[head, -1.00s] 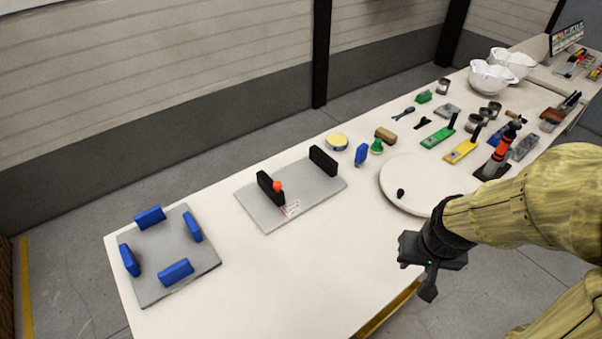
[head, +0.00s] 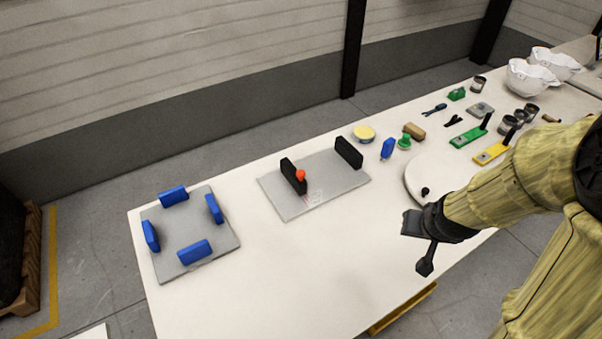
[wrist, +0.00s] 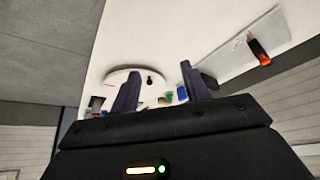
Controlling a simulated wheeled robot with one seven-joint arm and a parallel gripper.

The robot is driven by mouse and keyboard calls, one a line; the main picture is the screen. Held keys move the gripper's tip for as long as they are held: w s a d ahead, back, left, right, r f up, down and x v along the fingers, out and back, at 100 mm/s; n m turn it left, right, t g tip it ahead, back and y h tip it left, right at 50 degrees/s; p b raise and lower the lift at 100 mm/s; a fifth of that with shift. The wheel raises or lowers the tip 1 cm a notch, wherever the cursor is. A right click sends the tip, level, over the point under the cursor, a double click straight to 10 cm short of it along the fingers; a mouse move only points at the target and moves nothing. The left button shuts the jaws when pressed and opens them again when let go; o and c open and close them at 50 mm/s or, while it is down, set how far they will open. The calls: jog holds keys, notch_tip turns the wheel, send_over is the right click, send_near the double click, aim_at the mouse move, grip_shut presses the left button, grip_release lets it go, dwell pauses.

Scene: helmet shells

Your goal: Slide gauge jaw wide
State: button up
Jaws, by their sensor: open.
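The gauge is a grey plate (head: 325,194) on the table with two upright black jaws. The left jaw (head: 289,175) carries a round orange-red knob (head: 300,175); the right jaw (head: 348,153) stands apart from it near the plate's far right edge. My gripper (head: 418,246) is right of and nearer than the gauge, over the table's front part, empty. In the wrist view my open fingers (wrist: 158,92) point toward the table, and the knob (wrist: 265,61) shows at the upper right on the gauge plate (wrist: 280,35).
A grey plate with several blue blocks (head: 194,249) lies left of the gauge. Behind and right are a yellow-topped tin (head: 364,133), a blue block (head: 387,149), a green knob piece (head: 405,141) and a round white disc (head: 415,180). The table front (head: 270,285) is clear.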

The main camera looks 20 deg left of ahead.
jog(key=w+a+f+n+t+y, duration=0.2)
jog(key=w+a+f+t, duration=0.15)
jog(key=w+a, duration=0.45)
jog(key=n+t+y+b, duration=0.1)
jog(key=n+t+y, duration=0.1)
jog(key=t+y, duration=0.4)
send_near(301, 176)
jog(key=s+d+t, duration=0.1)
jog(key=s+d, duration=0.1)
jog(key=s, duration=0.4)
jog(key=shift+w+d+f+h, duration=0.1)
jog(key=shift+w+f+h, duration=0.05)
jog(key=shift+f+h, duration=0.15)
jog(key=shift+w, duration=0.1)
jog(key=p+x, duration=0.1)
jog(key=x, duration=0.7)
jog(key=p+x, duration=0.2)
jog(key=x, duration=0.7)
jog(key=shift+w+r, duration=0.15)
jog(key=shift+r, duration=0.1)
